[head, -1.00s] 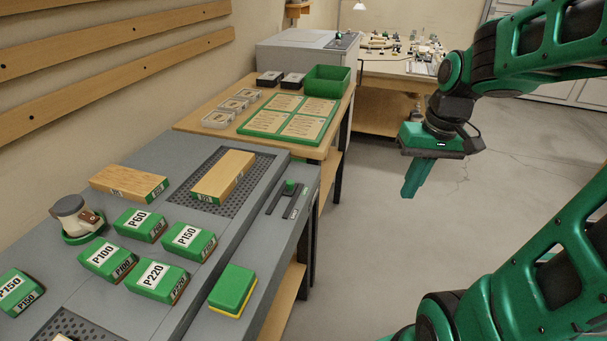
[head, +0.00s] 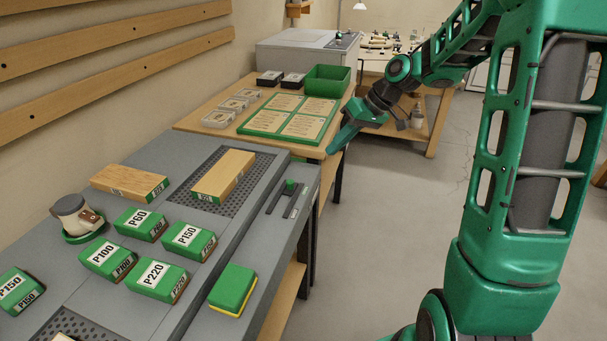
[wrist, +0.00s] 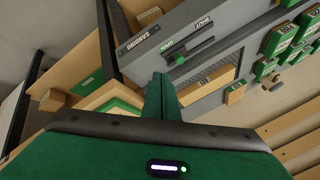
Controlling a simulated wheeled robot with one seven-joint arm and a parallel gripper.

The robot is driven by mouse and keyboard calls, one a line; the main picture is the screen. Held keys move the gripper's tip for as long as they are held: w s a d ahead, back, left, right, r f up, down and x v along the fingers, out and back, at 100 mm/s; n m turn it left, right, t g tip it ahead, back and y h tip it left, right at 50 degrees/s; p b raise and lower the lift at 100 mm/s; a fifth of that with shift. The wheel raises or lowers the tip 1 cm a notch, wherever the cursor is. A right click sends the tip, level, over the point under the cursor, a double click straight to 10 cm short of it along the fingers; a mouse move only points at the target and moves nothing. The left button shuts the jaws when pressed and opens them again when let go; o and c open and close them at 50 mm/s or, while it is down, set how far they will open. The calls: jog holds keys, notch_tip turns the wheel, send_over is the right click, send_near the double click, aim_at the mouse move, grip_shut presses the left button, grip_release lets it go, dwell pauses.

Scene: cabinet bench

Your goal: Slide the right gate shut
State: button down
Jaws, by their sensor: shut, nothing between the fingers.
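The right gate's slider is a dark bar with a green knob (head: 289,185), set on the grey bench's front ledge in the head view. In the wrist view the green knob (wrist: 179,60) sits at the end of the dark slot near the "OPEN" label; a "SHUT" label (wrist: 203,23) lies toward the other end. My gripper (head: 333,150) is shut and empty, above and beyond the bench's far right corner, apart from the knob. Its green fingers (wrist: 160,90) show in the wrist view, just below the knob in the picture.
Sanding blocks (head: 157,279) and wooden pieces (head: 224,175) lie on the grey bench (head: 150,155). A green and yellow block (head: 233,289) rests on the front ledge. A wooden table with a green bin (head: 327,80) stands beyond. The floor at right is open.

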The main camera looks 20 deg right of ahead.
aim_at(290, 186)
jog(key=x, duration=0.4)
jog(key=a+x, duration=0.1)
jog(key=x, duration=0.3)
jog(key=s+a+r+x, duration=0.1)
jog(key=x, duration=0.2)
jog(key=shift+a+f, duration=0.35)
jog(key=shift+a, duration=0.35)
jog(key=s+a, duration=0.1)
jog(key=s, duration=0.1)
jog(key=s+a, duration=0.4)
jog(key=s, duration=0.1)
jog(key=shift+s+a, duration=0.1)
jog(key=shift+a, duration=0.2)
jog(key=shift+d, duration=0.1)
